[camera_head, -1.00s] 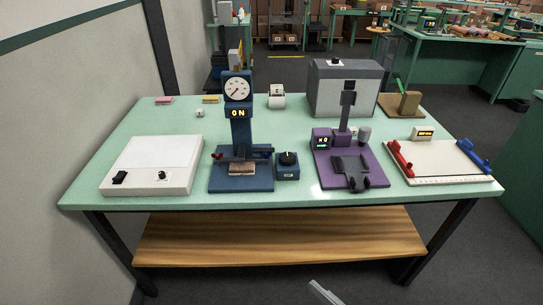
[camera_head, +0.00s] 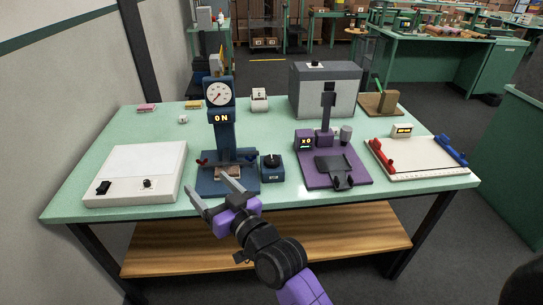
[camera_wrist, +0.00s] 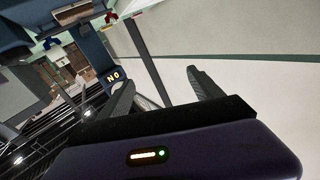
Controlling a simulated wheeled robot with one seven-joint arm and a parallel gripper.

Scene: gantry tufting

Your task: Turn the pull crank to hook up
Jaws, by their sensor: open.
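The blue stand (camera_head: 222,135) has a round dial gauge (camera_head: 219,93) on top and a lit "0N" display below it. A small red-tipped handle (camera_head: 201,161) sticks out at the left of its lower part; it looks like the pull crank, but its exact angle is too small to tell. A hook is not clear in either view. My gripper (camera_head: 208,184) is open and empty, in front of the blue stand's base. It partly covers that base. In the wrist view my open fingers (camera_wrist: 160,80) have nothing between them, and the display (camera_wrist: 113,77) shows tilted beyond them.
A small blue box with a black knob (camera_head: 271,166) stands right of the blue stand. A white box (camera_head: 135,175) is at left. A purple stand (camera_head: 327,150) and a white board with red and blue bars (camera_head: 425,175) are at right.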

